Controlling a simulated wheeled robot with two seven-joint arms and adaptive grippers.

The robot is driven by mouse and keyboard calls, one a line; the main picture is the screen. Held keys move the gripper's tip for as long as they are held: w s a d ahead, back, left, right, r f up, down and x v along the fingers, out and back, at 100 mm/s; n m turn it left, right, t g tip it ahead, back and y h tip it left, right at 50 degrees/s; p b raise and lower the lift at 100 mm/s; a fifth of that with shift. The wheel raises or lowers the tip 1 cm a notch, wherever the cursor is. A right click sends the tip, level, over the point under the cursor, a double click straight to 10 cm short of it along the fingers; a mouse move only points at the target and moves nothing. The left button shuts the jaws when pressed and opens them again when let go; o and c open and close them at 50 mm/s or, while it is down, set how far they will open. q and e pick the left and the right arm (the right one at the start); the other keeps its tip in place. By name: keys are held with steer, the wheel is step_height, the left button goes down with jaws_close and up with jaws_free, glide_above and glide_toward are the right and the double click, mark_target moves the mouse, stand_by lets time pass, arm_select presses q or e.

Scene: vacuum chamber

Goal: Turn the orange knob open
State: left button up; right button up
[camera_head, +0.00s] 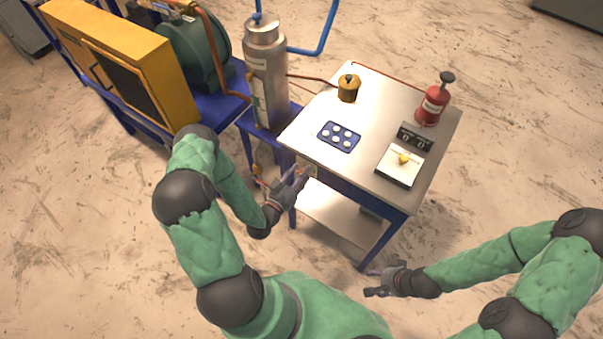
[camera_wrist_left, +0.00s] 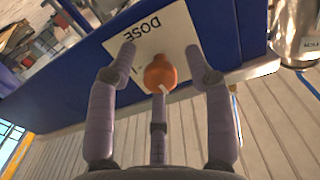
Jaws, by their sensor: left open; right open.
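The orange knob (camera_wrist_left: 160,73) shows in the left wrist view, on a white plate (camera_wrist_left: 178,32) marked "DOSE" on a blue panel. A pale pointer mark shows on the knob's lower part. My left gripper (camera_wrist_left: 165,68) is open, with its fingers on either side of the knob and a third finger below it. I cannot tell whether any finger touches the knob. In the head view my left gripper (camera_head: 296,178) is at the table's left front side, and the knob is too small to make out there. My right gripper (camera_head: 376,283) is open and empty, in front of the table.
A steel cylinder (camera_head: 265,75) stands left.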

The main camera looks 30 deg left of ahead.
arm_select(q)
steer(key=shift+w, duration=0.25)
jaws_close()
